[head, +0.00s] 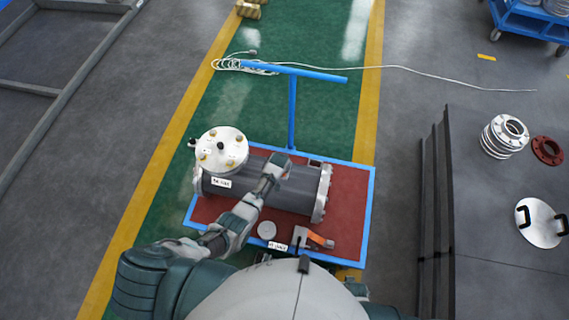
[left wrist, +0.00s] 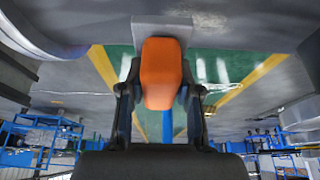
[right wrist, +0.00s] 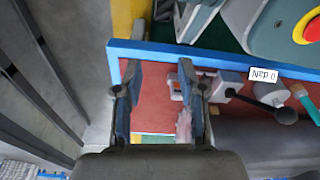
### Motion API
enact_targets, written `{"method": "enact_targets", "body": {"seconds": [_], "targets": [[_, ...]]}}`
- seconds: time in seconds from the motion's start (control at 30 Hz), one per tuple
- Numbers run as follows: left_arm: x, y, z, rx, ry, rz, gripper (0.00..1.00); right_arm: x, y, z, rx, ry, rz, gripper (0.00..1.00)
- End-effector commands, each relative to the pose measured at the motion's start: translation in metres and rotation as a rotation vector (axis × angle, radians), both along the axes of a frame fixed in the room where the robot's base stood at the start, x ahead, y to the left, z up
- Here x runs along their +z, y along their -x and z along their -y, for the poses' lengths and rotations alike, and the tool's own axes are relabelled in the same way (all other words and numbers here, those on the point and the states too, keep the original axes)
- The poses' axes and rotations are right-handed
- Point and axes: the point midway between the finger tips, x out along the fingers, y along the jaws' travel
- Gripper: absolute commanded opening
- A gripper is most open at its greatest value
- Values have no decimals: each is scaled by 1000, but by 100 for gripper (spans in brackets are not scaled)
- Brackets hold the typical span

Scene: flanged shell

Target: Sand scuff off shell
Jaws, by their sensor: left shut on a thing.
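The dark grey shell (head: 290,188) lies across the cart, with a light metal flange (head: 322,192) at its right end and a white bolted cover (head: 222,150) at its left. My left gripper (head: 277,162) is over the shell's middle. In the left wrist view, it is shut on an orange grip (left wrist: 162,72) with a light grey block (left wrist: 162,30) beyond it, close to a grey surface; I cannot tell whether they touch. No scuff is clearly visible. My right gripper (right wrist: 157,80) is open and empty over the cart's blue edge; the head view does not show it.
The cart has a red mat (head: 345,225) and blue rim (head: 366,200). A grey and orange device (head: 318,239), a round disc (head: 267,230) and a label (head: 278,246) are near its front. A blue post (head: 292,115) stands behind. A dark bench (head: 500,220) is right.

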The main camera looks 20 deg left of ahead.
Motion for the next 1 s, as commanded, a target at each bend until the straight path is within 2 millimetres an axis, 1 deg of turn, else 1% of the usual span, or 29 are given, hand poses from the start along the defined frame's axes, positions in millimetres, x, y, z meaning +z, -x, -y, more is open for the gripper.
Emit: {"method": "enact_targets", "body": {"seconds": [0.03,0.6,0.9,1.0], "targets": [[4,-1,0,0,0,1,0,-2,3,0,1,1,-2,40],[24,-2,-5,1,-1,1,0,-31,42,8,8,3,-23,40],[33,-2,-7,2,0,0,0,-42,64,12,11,5,-33,40],[34,-2,-8,2,0,0,0,-43,67,13,11,5,-34,40]]}}
